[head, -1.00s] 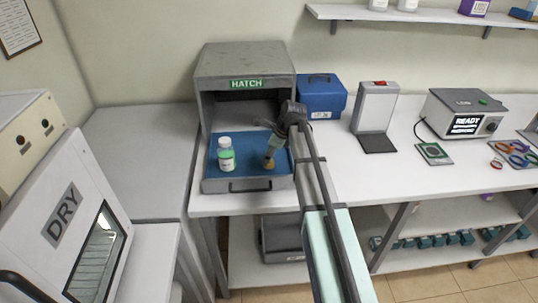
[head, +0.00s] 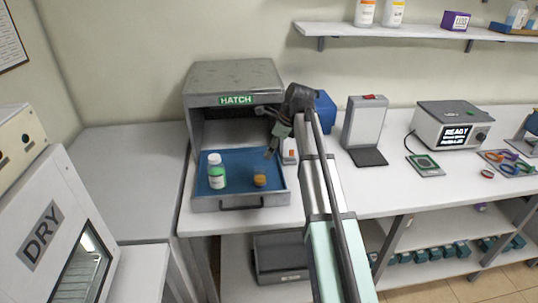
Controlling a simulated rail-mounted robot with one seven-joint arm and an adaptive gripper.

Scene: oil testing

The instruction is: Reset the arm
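My gripper (head: 271,152) points down over the right part of the hatch's blue tray (head: 237,160). Its fingers are small and dark, and I cannot tell how far apart they are. A small amber jar (head: 260,180) stands on the tray just below the fingertips, with a slight gap between them. A white bottle with a green label (head: 216,172) stands upright to the left on the same tray. The grey hatch box (head: 233,85) is open behind the tray. My arm crosses the picture from the lower right.
A small white item with an orange mark (head: 290,151) is beside the tray, partly behind my arm. A blue box (head: 325,112) is partly hidden behind my wrist. A grey upright device (head: 364,125) and a READY instrument (head: 452,125) stand right. The left bench (head: 130,165) is clear.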

